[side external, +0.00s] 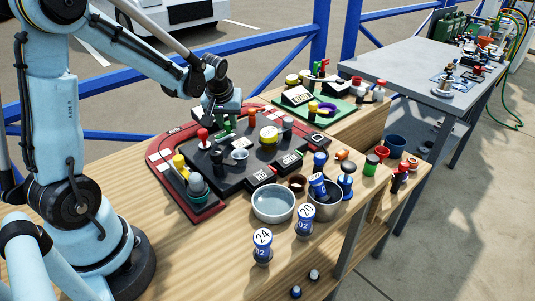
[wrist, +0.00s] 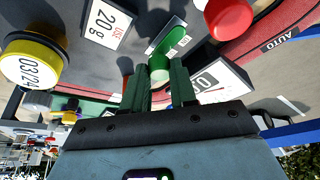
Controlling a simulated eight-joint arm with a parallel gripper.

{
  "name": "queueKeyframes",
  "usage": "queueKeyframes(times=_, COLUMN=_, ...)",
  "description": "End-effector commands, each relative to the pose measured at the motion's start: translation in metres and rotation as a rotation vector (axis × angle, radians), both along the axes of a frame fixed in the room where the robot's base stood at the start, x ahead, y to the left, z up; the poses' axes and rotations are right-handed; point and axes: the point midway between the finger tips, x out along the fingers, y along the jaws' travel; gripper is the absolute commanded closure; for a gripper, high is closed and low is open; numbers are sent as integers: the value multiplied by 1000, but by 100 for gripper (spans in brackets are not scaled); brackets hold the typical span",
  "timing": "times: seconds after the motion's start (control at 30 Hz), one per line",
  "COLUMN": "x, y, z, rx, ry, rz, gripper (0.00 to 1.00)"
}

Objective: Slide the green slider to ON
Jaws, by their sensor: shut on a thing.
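The green slider (wrist: 160,70) shows in the wrist view as a short green post at the end of a slotted strip with a green stretch (wrist: 172,42). My gripper (wrist: 159,82) has its two dark green fingers on either side of the post, shut on it. A white label (wrist: 212,84) with partly hidden lettering lies beside the right finger; I cannot read which end is ON. In the side view my gripper (side external: 222,116) reaches down onto the back of the dark control panel (side external: 223,172), where the slider is mostly hidden by the fingers.
A red knob (side external: 203,136) stands left of my gripper on the panel.

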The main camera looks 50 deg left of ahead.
Motion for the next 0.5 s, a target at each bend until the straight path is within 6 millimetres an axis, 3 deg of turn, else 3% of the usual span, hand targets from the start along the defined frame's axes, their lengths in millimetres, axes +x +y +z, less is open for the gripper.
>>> queueKeyframes(times=0.03, x=0, y=0, z=0, rx=0, ry=0, rz=0, gripper=83)
queueKeyframes(times=0.17, x=0, y=0, z=0, rx=0, ry=0, rz=0, gripper=100)
queueKeyframes(times=0.5, x=-6, y=0, z=0, rx=0, ry=0, rz=1, gripper=100)
